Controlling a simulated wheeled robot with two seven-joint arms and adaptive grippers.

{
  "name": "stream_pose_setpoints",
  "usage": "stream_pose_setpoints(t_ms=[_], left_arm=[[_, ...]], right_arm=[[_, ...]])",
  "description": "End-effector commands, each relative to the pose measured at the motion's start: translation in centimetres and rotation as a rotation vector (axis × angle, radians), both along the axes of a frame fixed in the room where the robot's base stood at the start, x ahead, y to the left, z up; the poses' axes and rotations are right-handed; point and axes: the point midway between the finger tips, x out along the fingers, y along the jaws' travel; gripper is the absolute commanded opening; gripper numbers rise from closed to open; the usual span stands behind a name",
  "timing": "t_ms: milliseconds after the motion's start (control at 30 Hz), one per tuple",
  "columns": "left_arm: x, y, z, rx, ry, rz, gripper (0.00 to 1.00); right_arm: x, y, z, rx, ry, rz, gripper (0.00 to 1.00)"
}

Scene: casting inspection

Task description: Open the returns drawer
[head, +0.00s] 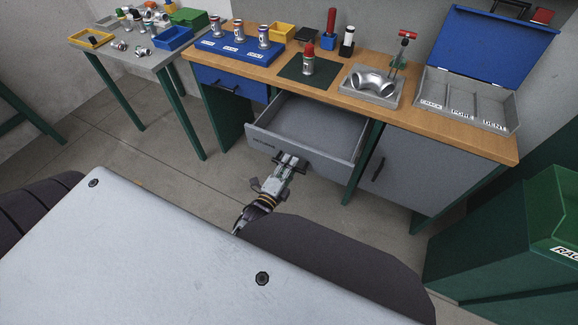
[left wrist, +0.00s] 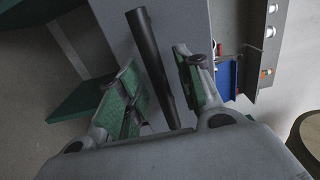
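The grey returns drawer (head: 312,128) is pulled well out from under the wooden bench in the head view, and its inside looks empty. Lettering on the left of its front is too small to read surely. My left gripper (head: 288,165) is at the middle of the drawer front, by the handle. In the left wrist view the black bar handle (left wrist: 152,65) runs between the two green-padded fingers of my left gripper (left wrist: 163,88). The fingers are apart, with a gap showing on both sides of the bar. My right gripper is not in view.
A closed blue drawer (head: 230,82) is left, a grey cupboard door (head: 425,170) right. A green bin (head: 500,240) stands at the right.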

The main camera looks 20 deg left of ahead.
Motion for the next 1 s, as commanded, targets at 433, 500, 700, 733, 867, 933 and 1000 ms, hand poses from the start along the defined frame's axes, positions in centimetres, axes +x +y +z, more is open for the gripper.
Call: stream_pose_setpoints(t_ms=[433, 500, 700, 733, 867, 933, 1000], left_arm=[[-2.7, 0.1, -0.1, -0.001, 0.002, 0.001, 0.35], [-3.4, 0.1, -0.1, -0.001, 0.002, 0.001, 0.35], [-5.2, 0.2, -0.1, 0.000, 0.002, 0.000, 0.35], [-5.5, 0.2, -0.1, 0.000, 0.002, 0.001, 0.35], [-6.7, 0.2, -0.1, -0.001, 0.002, 0.001, 0.35], [-7.4, 0.2, -0.1, -0.001, 0.002, 0.000, 0.35], [-8.0, 0.3, -0.1, -0.001, 0.003, 0.000, 0.35]], right_arm=[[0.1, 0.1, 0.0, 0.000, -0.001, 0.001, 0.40], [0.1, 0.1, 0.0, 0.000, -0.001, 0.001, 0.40], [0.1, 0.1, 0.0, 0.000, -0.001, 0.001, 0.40], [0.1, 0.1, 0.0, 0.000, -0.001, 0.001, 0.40], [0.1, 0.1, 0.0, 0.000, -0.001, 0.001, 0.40], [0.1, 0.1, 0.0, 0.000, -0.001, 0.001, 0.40], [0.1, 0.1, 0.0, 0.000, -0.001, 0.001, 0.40]])
